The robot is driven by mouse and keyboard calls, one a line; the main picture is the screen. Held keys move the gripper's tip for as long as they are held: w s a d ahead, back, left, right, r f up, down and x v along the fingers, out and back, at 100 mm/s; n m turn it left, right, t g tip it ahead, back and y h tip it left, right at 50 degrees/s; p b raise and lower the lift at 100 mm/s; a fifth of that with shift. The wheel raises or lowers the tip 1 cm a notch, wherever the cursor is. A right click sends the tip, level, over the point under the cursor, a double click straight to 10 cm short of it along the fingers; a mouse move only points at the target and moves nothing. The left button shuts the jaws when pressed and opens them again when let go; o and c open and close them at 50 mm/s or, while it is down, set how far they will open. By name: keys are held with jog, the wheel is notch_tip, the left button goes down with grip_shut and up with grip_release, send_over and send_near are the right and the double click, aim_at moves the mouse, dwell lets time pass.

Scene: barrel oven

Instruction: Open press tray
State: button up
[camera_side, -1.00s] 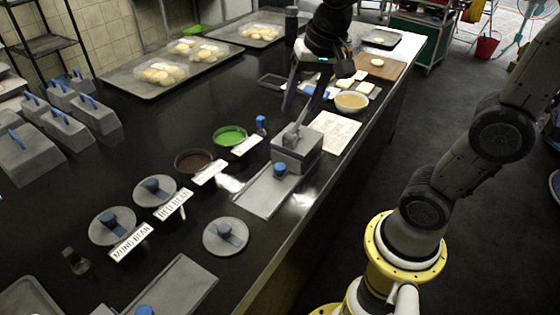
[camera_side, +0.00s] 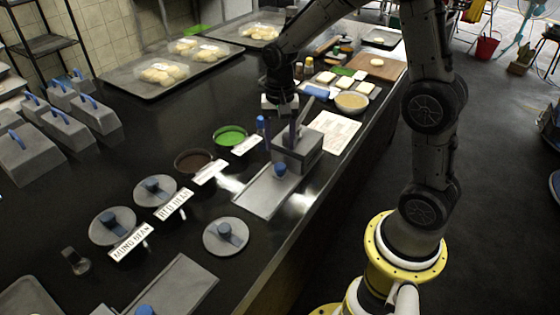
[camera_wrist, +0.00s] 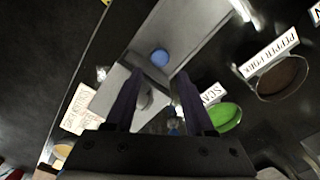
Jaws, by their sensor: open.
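The press is a grey metal block (camera_side: 300,160) on the black counter, right of the middle in the side view. Its flat grey tray (camera_side: 262,194) extends toward the front left, with a blue knob (camera_side: 280,169) at the block's end. My gripper (camera_side: 284,138) is open, pointing down over the press, its fingers partly overlapping the block. In the wrist view the blue knob (camera_wrist: 159,57) appears just beyond and between the open fingertips (camera_wrist: 158,80). The grey lever (camera_wrist: 148,97) shows between the fingers. I cannot tell whether a finger touches the press.
A green bowl (camera_side: 230,137) and a dark bowl (camera_side: 193,161) with labels stand left of the press. A round lid (camera_side: 226,236) lies in front. A paper sheet (camera_side: 334,132) and a cream bowl (camera_side: 351,102) are behind to the right.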

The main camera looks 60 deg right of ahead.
aim_at(279, 166)
notch_tip(279, 166, down, 7)
jog(key=shift+f, duration=0.1)
jog(key=shift+c, duration=0.2)
grip_shut()
dwell(0.3)
dwell(1.2)
